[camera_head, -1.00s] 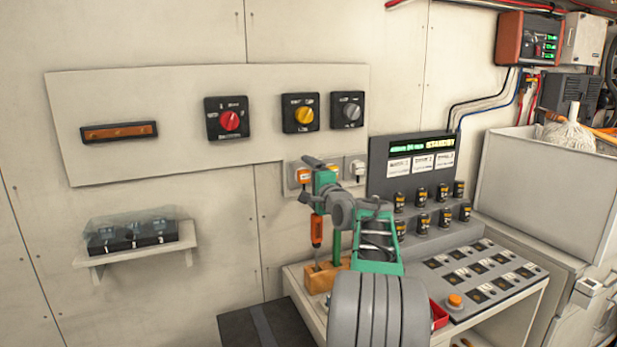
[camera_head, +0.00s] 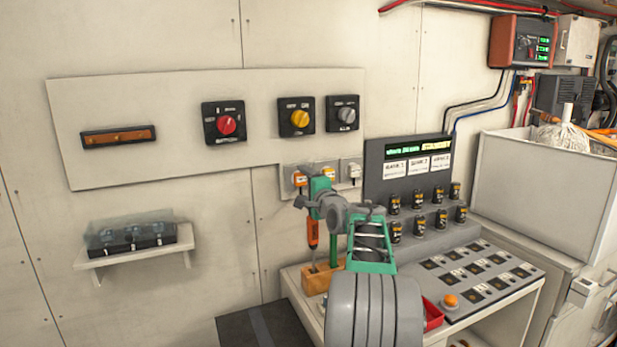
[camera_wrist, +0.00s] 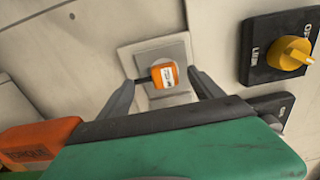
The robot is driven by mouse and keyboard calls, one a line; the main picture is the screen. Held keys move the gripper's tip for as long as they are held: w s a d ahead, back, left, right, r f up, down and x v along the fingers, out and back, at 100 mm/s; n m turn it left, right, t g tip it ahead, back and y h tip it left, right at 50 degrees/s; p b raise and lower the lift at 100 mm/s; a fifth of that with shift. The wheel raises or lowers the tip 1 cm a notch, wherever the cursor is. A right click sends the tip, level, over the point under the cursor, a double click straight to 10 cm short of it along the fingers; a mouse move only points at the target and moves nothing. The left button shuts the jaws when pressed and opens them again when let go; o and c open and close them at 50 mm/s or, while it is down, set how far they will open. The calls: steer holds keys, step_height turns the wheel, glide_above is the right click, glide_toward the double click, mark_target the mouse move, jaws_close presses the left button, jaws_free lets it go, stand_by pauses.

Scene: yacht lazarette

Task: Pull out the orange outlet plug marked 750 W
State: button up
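An orange plug (camera_wrist: 165,75) with a white label sits in a pale wall outlet (camera_wrist: 150,52) in the wrist view. The label print is too small to read surely. My gripper (camera_wrist: 162,80) is open, its two grey fingers to either side of the plug with gaps showing. In the head view the same row of outlets shows an orange plug (camera_head: 299,180) at the left, a second orange plug (camera_head: 329,173) partly behind my gripper (camera_head: 305,187), and a pale plug (camera_head: 354,171) at the right.
Yellow (camera_head: 299,118), red (camera_head: 226,125) and grey (camera_head: 347,114) rotary switches are on the panel above. An orange-handled tool (camera_head: 313,232) stands in a wooden block (camera_head: 318,280) below. A control console (camera_head: 415,165) stands at the right.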

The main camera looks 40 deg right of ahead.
steer(key=shift+w+a+r, duration=0.2)
steer(key=shift+r, duration=0.5)
jaws_close()
steer(key=shift+s+a+f+b, duration=0.1)
steer(key=shift+f+b, duration=0.35)
steer(key=shift+f, duration=0.2)
steer(key=shift+s, duration=0.1)
steer(key=shift+s+a+b, duration=0.35)
steer(key=shift+b, duration=0.05)
steer(key=shift+s+d+f, duration=0.1)
steer(key=shift+s+d, duration=0.05)
steer(key=shift+s, duration=0.3)
steer(key=shift+s+d+f, duration=0.1)
steer(key=shift+s+d, duration=0.05)
steer(key=shift+s, duration=0.3)
steer(key=shift+b+v, duration=0.7)
steer(key=shift+v, duration=0.3)
